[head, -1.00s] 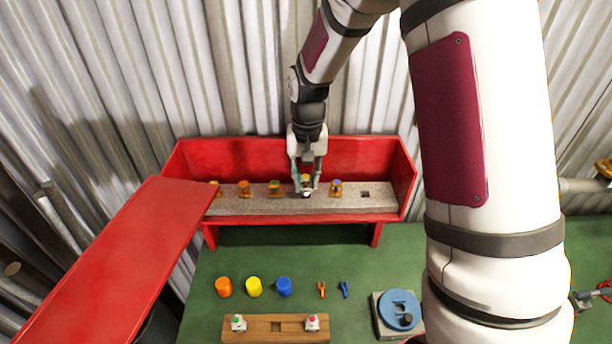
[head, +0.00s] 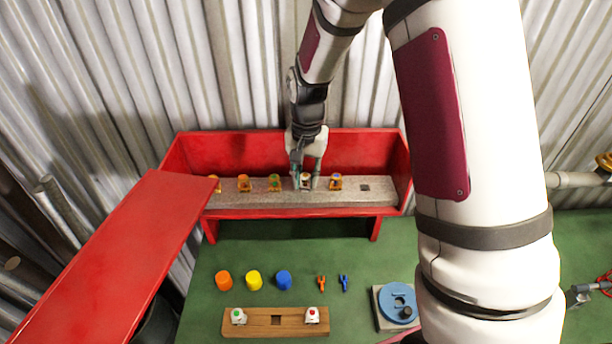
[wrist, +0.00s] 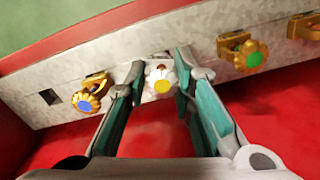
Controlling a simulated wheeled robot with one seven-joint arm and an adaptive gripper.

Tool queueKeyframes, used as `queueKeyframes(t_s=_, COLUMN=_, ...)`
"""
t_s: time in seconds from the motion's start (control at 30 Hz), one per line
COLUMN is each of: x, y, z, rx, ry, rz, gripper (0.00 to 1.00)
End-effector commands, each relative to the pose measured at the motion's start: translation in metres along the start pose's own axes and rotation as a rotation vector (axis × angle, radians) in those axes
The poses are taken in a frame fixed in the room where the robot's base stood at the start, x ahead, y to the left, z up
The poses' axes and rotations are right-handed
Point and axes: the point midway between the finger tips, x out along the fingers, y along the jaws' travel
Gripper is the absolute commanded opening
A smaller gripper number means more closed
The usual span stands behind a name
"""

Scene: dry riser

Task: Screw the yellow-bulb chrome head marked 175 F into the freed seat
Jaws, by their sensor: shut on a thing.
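The yellow-centred chrome head (wrist: 160,82) is held between the two fingertips of my gripper (wrist: 158,88) in the wrist view. No marking can be read on it. My gripper (head: 306,180) is shut on it at the pale strip (head: 262,196) in the red cabinet, in line with the brass heads. The seat behind the chrome head is hidden, so I cannot tell how far in it sits. A brass head with a blue centre (wrist: 86,101) is on one side, and a brass head with a green centre (wrist: 248,57) on the other.
An empty square hole (head: 364,188) is at the strip's right end. The open red door (head: 120,255) hangs at left. On the green surface are orange (head: 223,280), yellow (head: 254,281) and blue (head: 284,280) caps, and a wooden block (head: 255,321) with two chrome heads.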

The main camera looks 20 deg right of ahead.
Motion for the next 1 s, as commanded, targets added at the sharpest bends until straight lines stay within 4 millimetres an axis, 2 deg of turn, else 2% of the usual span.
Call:
queueKeyframes(t_s=0.1, x=-0.001, y=-0.0007, z=0.0009, rx=0.142, ry=0.004, rz=-0.002, gripper=0.0)
queueKeyframes(t_s=0.2, x=-0.0008, y=-0.0011, z=0.0008, rx=0.201, ry=0.004, rz=-0.003, gripper=0.0)
queueKeyframes(t_s=0.57, x=-0.001, y=-0.001, z=0.0008, rx=0.253, ry=0.005, rz=-0.003, gripper=0.0)
queueKeyframes(t_s=0.8, x=-0.0014, y=-0.0016, z=0.0026, rx=0.591, ry=0.01, rz=-0.004, gripper=0.0)
queueKeyframes(t_s=1.0, x=-0.0007, y=-0.0021, z=0.0015, rx=0.71, ry=0.011, rz=-0.005, gripper=0.0)
